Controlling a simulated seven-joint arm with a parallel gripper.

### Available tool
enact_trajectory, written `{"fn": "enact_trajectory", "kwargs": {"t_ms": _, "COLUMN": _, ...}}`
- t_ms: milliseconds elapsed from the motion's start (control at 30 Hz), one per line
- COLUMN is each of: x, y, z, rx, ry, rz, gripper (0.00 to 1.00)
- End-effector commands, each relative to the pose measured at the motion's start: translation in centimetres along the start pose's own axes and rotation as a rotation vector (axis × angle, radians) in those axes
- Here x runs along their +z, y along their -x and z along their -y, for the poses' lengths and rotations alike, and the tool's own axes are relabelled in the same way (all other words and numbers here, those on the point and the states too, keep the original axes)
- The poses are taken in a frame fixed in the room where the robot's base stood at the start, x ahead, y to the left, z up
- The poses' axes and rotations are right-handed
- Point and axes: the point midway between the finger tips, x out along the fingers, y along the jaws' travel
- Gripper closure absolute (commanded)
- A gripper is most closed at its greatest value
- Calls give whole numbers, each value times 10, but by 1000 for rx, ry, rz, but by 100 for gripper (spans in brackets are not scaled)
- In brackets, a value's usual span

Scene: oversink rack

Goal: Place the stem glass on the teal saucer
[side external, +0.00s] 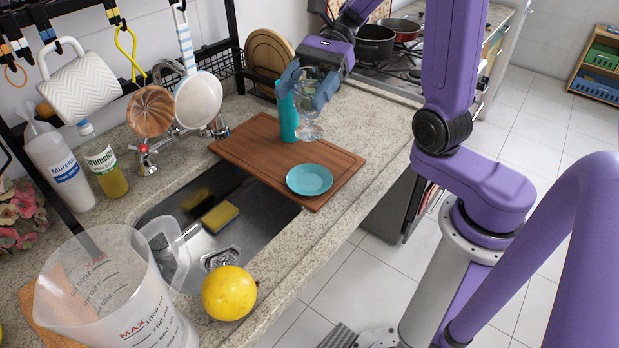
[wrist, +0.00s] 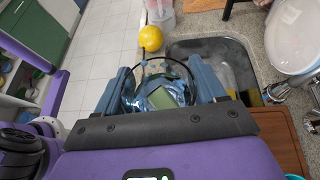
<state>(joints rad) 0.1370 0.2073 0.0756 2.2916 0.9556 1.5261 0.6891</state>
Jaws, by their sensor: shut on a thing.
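The stem glass (side external: 311,118) is clear and upright, its bowl between the fingers of my gripper (side external: 312,86). Its foot shows over the far part of the wooden board; I cannot tell how far above the board it is. In the wrist view the glass's round rim and bowl (wrist: 158,78) sit between the two blue-grey fingers of my gripper (wrist: 163,88). The teal saucer (side external: 309,180) lies flat and empty on the near part of the board, apart from the glass and nearer the camera. The fingers partly hide the bowl in the side view.
A tall teal cup (side external: 288,114) stands on the wooden board (side external: 252,150) just left of the glass. The sink (side external: 172,208) with a sponge (side external: 220,216) adjoins the board. A yellow fruit (side external: 229,293) and a measuring jug (side external: 110,295) stand at the front.

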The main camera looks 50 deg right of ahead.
Motion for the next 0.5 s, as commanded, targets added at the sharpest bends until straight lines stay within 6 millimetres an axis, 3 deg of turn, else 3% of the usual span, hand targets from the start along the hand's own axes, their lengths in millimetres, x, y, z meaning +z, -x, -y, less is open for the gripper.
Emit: {"fn": "enact_trajectory", "kwargs": {"t_ms": 500, "x": -55, "y": -27, "z": 0, "rx": 3, "ry": -2, "rz": 2, "gripper": 66}}
